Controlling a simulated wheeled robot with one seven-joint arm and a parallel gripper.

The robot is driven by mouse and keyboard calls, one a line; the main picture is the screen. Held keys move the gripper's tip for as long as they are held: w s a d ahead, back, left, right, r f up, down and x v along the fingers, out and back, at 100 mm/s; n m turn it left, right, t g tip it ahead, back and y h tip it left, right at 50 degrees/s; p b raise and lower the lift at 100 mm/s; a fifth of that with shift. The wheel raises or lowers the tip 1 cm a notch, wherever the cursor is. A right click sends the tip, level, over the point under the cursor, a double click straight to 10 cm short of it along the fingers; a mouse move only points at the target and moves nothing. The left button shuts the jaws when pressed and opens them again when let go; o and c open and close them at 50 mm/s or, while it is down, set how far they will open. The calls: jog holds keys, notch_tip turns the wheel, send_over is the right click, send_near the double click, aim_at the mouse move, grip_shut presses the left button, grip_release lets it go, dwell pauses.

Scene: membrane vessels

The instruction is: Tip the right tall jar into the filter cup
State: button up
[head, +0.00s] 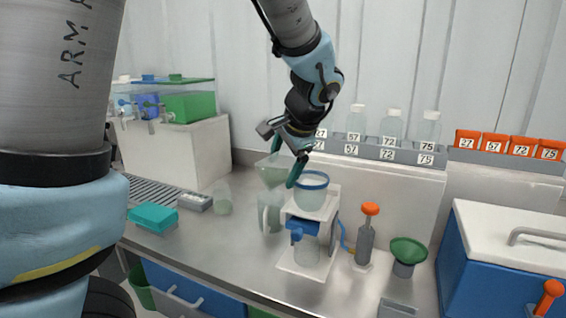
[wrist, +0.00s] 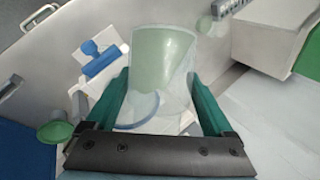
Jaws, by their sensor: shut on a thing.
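My gripper (head: 287,160) is shut on a clear tall jar (head: 272,171) with pale green liquid, held in the air. In the wrist view the jar (wrist: 165,55) sits between the green fingers (wrist: 160,88) and looks tilted. The filter cup (head: 311,194), clear with a blue rim, sits on the white filter stand. The jar is just left of and a little above the cup's rim; I cannot tell whether liquid is flowing. In the wrist view the cup's blue rim (wrist: 138,112) shows below the jar, partly covered by it.
A clear jug (head: 268,211) stands left of the filter stand (head: 305,268). An orange-topped pump (head: 366,238) and green funnel (head: 407,252) stand right. Numbered bottles line a rack (head: 390,154) behind.

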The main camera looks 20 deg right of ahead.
jog(key=shift+y+p, duration=0.5)
jog(key=shift+p, duration=0.05)
jog(key=shift+d+r+p, duration=0.2)
jog(key=shift+p, duration=0.1)
jog(key=shift+d+r+p, duration=0.15)
jog(key=shift+d+p, duration=0.05)
jog(key=shift+p, duration=0.25)
jog(key=shift+d+r+m+y+p, duration=0.2)
jog(key=shift+d+m+y+p, duration=0.2)
jog(key=shift+d+y+p, duration=0.3)
jog(key=shift+a, duration=0.15)
jog(key=shift+y, duration=0.3)
jog(key=shift+d+r+m+y, duration=0.3)
jog(key=shift+r+y, duration=0.15)
jog(key=shift+y, duration=0.25)
jog(key=shift+d+r+m+y, duration=0.25)
jog(key=shift+r+m+y, duration=0.1)
jog(key=shift+y, duration=0.55)
